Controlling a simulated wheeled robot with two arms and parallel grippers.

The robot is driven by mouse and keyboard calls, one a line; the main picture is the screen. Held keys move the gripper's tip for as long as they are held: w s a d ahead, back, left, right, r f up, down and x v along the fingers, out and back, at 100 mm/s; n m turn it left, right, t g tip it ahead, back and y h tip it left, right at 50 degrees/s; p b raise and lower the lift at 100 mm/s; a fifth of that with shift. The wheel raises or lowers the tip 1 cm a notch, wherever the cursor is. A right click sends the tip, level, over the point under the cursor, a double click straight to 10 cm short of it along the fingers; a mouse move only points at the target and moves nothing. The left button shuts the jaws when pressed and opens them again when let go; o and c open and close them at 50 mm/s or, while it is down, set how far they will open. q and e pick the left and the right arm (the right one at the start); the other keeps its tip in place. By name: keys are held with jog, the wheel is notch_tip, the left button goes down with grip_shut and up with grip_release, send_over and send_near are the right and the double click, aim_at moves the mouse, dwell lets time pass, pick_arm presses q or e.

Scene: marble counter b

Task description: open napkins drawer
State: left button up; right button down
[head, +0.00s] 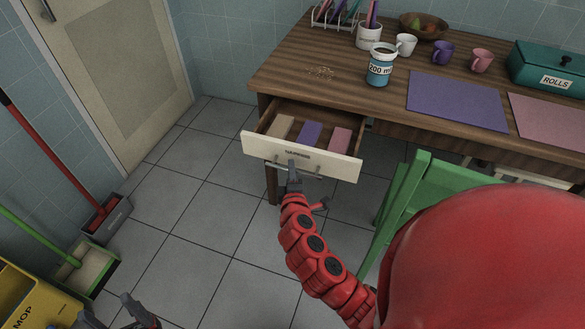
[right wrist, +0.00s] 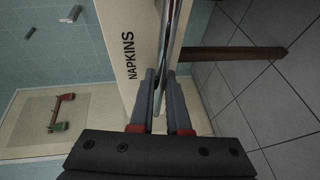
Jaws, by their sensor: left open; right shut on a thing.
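The napkins drawer (head: 300,157) is pulled out from the left end of the wooden table. It holds folded napkins in beige (head: 280,127), purple (head: 309,133) and pink (head: 340,140). Its cream front also fills the middle of the right wrist view (right wrist: 128,50), with the label NAPKINS readable. My right gripper (head: 292,172) is at the drawer's metal bar handle (head: 312,174). In the right wrist view the fingers (right wrist: 163,98) are shut around the bar. My left gripper (head: 136,312) is open and empty, low at the left, away from the drawer.
A green chair (head: 412,190) stands right of the drawer. A wooden table (head: 315,52) carries a 200 ml tub (head: 380,66), mugs, mats and a teal ROLLS box (head: 548,70). A dustpan (head: 92,268) and yellow mop bucket (head: 25,300) stand at left. Floor before the drawer is clear.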

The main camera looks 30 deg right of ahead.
jog(key=c, duration=1.2)
grip_release()
jog(key=shift+o, duration=0.2)
jog(key=p+v, duration=0.4)
jog(key=v, duration=1.3)
jog(key=shift+s, duration=0.2)
